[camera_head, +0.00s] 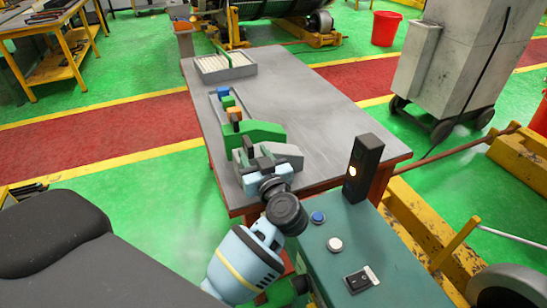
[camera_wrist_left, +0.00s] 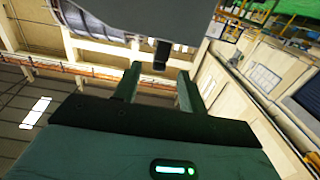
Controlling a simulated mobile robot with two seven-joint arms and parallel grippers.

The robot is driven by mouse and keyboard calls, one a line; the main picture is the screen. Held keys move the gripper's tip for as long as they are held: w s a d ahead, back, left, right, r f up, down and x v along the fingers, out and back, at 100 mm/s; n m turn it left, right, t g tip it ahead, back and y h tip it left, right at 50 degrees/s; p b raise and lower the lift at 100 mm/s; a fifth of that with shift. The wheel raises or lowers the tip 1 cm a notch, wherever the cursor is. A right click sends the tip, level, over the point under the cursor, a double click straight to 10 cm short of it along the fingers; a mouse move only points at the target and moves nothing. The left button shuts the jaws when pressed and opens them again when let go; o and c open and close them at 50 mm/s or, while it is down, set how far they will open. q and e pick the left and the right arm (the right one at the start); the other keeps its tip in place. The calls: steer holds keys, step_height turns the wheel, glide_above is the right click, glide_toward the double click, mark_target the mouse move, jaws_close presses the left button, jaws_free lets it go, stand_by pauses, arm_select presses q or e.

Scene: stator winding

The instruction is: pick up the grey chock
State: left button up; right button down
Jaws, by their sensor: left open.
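The grey chock (camera_head: 286,154) is a wedge-shaped block near the front left edge of the grey table. My left gripper (camera_head: 257,150) is at the chock's left part and covers some of it in the head view. Its two dark fingers stand apart, and they also show apart in the left wrist view (camera_wrist_left: 155,82). I cannot tell whether the fingers touch the chock or stand around it. A large grey shape, whose identity is unclear, fills the top of the wrist view beyond the fingers. My right gripper is not in view.
A green chock (camera_head: 262,131) stands right behind the grey one. A teal control box (camera_head: 370,255) with a dark post (camera_head: 363,165) is at front right. The table's right half is clear.

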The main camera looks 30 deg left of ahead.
mark_target(246, 137)
arm_select(q)
steer(key=shift+w+a+r, duration=0.1)
steer(key=shift+a, duration=0.25)
steer(key=shift+x, duration=3.55)
steer(key=shift+w+d, duration=0.1)
steer(key=shift+w, duration=0.05)
jaws_close()
